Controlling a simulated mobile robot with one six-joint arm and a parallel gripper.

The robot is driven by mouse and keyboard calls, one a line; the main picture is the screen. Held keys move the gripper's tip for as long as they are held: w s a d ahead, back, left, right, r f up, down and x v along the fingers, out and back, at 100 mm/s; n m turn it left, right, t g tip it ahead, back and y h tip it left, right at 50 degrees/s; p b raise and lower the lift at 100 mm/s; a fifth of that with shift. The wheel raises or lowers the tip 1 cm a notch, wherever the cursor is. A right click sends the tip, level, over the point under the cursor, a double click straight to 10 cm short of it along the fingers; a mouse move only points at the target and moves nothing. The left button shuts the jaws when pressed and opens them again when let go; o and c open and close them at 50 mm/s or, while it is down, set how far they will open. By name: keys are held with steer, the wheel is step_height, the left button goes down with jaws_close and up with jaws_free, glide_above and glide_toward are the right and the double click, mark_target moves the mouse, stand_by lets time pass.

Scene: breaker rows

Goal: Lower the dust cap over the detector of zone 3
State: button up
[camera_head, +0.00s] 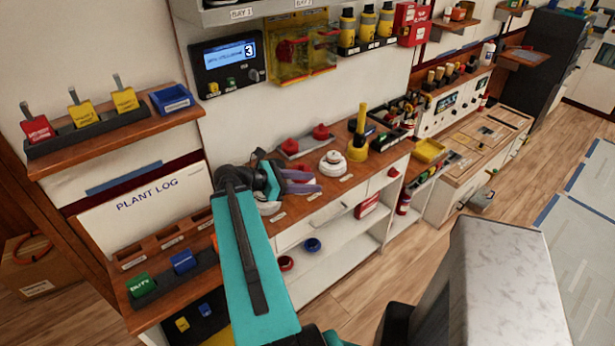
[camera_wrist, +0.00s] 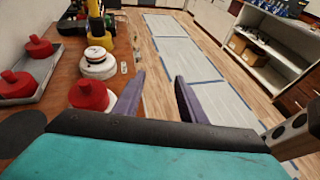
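My gripper (camera_head: 305,181) has two purple fingers and is low over the front part of the wooden counter. In the wrist view the fingers (camera_wrist: 160,90) stand apart with nothing between them. A red cap (camera_wrist: 88,95) is just left of the left finger, apart from it; what lies under the cap is mostly hidden. A white detector (camera_head: 333,162) stands uncovered beyond it and also shows in the wrist view (camera_wrist: 97,63). Another white round piece (camera_head: 268,208) is partly hidden by my arm. Two red caps (camera_head: 290,147) (camera_head: 321,132) sit on a grey tray. Zone labels are unreadable.
A tall yellow tool (camera_head: 358,145) stands beyond the white detector. Below the counter, an open shelf (camera_head: 330,255) holds a red and a blue ring. The floor in front is clear.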

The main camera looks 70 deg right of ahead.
steer(key=shift+s+a+r+p, duration=0.15)
steer(key=shift+a+p, duration=0.2)
steer(key=shift+p, duration=1)
steer(key=shift+s+a+r+p, duration=0.15)
steer(key=shift+a+p, duration=0.15)
steer(key=shift+p, duration=1.05)
steer(key=shift+s+a+f+p, duration=0.1)
steer(key=shift+a+f+p, duration=0.1)
steer(key=shift+p, duration=0.4)
